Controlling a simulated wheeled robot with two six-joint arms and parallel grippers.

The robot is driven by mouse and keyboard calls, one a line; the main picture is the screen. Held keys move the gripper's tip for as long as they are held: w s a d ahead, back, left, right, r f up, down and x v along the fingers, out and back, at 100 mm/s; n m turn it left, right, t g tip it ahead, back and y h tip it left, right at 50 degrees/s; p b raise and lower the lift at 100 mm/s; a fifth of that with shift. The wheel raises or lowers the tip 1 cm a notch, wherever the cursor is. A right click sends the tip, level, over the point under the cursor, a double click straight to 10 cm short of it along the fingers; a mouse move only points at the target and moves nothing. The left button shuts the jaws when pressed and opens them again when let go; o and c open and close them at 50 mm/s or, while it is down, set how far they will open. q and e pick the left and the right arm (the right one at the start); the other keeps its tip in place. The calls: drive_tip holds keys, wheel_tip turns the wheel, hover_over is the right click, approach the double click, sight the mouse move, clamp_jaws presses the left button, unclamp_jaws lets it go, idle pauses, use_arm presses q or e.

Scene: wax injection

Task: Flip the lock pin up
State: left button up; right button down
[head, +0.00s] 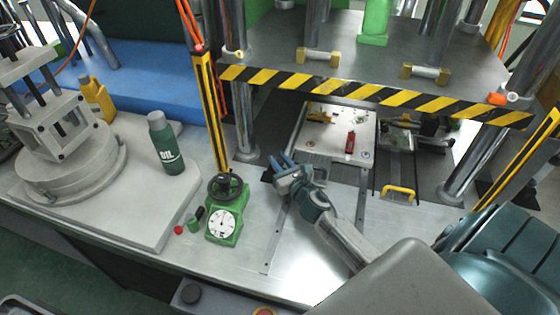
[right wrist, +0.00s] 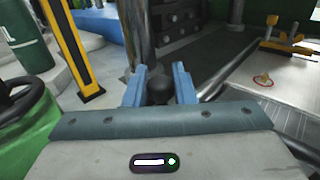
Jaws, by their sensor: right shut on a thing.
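The lock pin (right wrist: 160,86) shows in the right wrist view as a dark rounded knob between my blue fingertips. Its lower part is hidden behind the gripper body. In the head view the gripper covers it, so its angle cannot be told. My right gripper (head: 281,162) is at the front left corner of the pale mould plate (head: 338,120) in the press. In the right wrist view the gripper (right wrist: 159,82) is shut on the knob, one finger on each side. My left gripper is not in view.
A green gauge (head: 223,222) with a handwheel stands left of my right gripper. Yellow-black posts (head: 209,110) and the striped press edge (head: 370,93) bound the space. A red object (head: 350,142) lies on the plate. A green oil bottle (head: 165,140) stands farther left.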

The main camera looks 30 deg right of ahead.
wheel_tip(320, 180, up, 2)
drive_tip(key=shift+r+p, duration=0.1)
drive_tip(key=shift+p, duration=0.7)
drive_tip(key=c, duration=1.5)
unclamp_jaws()
drive_tip(key=shift+s, duration=0.1)
drive_tip(key=shift+s, duration=0.2)
drive_tip(key=shift+s+a+b, duration=0.15)
drive_tip(key=shift+s+b, duration=0.6)
drive_tip(key=shift+s, duration=0.95)
drive_tip(key=shift+s+a+b, duration=0.15)
drive_tip(key=shift+s+b, duration=0.6)
drive_tip(key=shift+s, duration=1)
drive_tip(key=shift+s+a+b, duration=0.15)
drive_tip(key=shift+s+b, duration=0.6)
drive_tip(key=shift+s, duration=0.95)
